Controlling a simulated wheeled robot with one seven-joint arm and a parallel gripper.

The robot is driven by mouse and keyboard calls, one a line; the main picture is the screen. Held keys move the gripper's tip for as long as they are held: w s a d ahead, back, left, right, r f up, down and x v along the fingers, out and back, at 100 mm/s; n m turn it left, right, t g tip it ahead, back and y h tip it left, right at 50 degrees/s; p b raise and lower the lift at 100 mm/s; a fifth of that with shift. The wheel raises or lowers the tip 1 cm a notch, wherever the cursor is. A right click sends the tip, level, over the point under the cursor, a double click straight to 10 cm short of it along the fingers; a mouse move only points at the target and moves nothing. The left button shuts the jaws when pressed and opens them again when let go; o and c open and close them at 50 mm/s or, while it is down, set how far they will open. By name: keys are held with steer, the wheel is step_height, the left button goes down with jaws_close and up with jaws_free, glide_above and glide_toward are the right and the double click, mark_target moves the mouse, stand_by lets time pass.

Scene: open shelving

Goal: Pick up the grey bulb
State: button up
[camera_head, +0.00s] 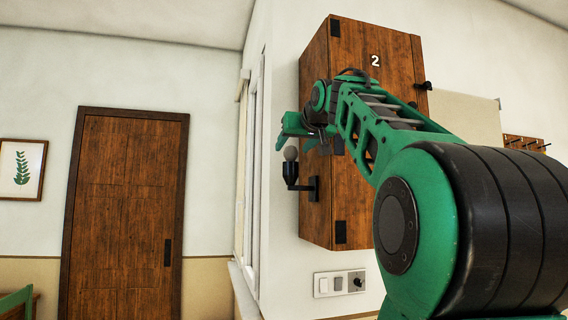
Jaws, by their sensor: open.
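The grey bulb (291,153) is small and round. It sits upright on top of a black wall-lamp holder (291,177) fixed beside the wooden cabinet. My gripper (284,139) is open just above the bulb, with its green fingers pointing left and down. One finger shows left of the bulb and another part shows to its right. I cannot tell the exact gap between fingers and bulb.
A wooden wall cabinet (340,200) marked 2 stands right behind my arm. Light switches (339,284) are below it. A window (251,170) is close on the left, and a brown door (124,215) is further left. My arm hides part of the cabinet.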

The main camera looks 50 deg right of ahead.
mark_target(292, 149)
steer(key=shift+d+x, duration=0.2)
steer(key=shift+x, duration=2.8)
steer(key=shift+s, duration=0.2)
steer(key=c, duration=1.1)
